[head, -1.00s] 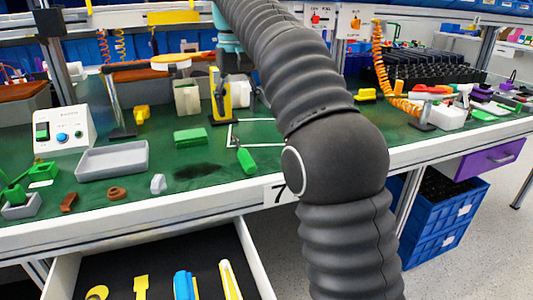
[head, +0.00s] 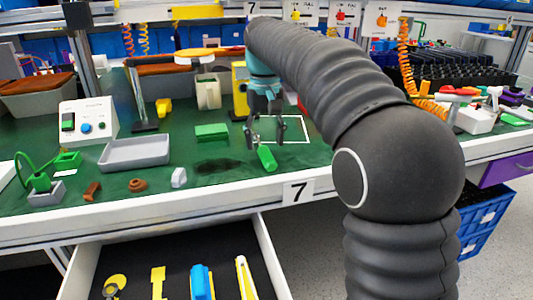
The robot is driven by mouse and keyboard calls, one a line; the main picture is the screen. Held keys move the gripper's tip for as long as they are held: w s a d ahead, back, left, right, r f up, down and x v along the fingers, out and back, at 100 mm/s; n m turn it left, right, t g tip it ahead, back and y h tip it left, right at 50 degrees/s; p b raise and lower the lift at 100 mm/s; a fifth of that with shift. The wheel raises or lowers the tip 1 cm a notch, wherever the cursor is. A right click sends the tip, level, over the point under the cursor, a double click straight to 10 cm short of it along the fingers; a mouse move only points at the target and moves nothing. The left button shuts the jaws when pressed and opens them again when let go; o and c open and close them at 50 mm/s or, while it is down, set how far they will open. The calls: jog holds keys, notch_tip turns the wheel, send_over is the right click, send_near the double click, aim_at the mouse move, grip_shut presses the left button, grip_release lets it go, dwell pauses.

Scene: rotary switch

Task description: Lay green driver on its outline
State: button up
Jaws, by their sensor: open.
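The green driver (head: 266,158) lies on the green bench top near the front edge, its thick green handle toward the front. Its shaft end is mostly hidden by my gripper. My gripper (head: 268,138) points down just behind the handle, open, with its two fingers spread to either side of the shaft area. I cannot tell whether the fingers touch the driver. A white outline (head: 304,122) is drawn on the bench to the right of and behind my gripper; its left part is hidden by the gripper. Nothing visible lies inside it.
A green block (head: 212,131), a grey tray (head: 135,154) and a white control box (head: 87,121) stand to the left. A yellow device (head: 240,92) stands behind my gripper. An open drawer (head: 262,255) with yellow and blue tools juts out in front.

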notch_tip(320, 180, down, 2)
jog(key=shift+f+b, duration=0.1)
jog(key=shift+b, duration=0.75)
grip_shut()
jog(key=shift+r, duration=0.65)
notch_tip(320, 180, up, 4)
jog(key=shift+f+p, duration=0.2)
jog(key=shift+p, duration=0.5)
jog(key=s+d+r, duration=0.6)
jog(key=d, duration=0.3)
jog(key=shift+s+d+r, duration=0.15)
jog(key=shift+d+r, duration=0.05)
jog(key=shift+d, duration=0.2)
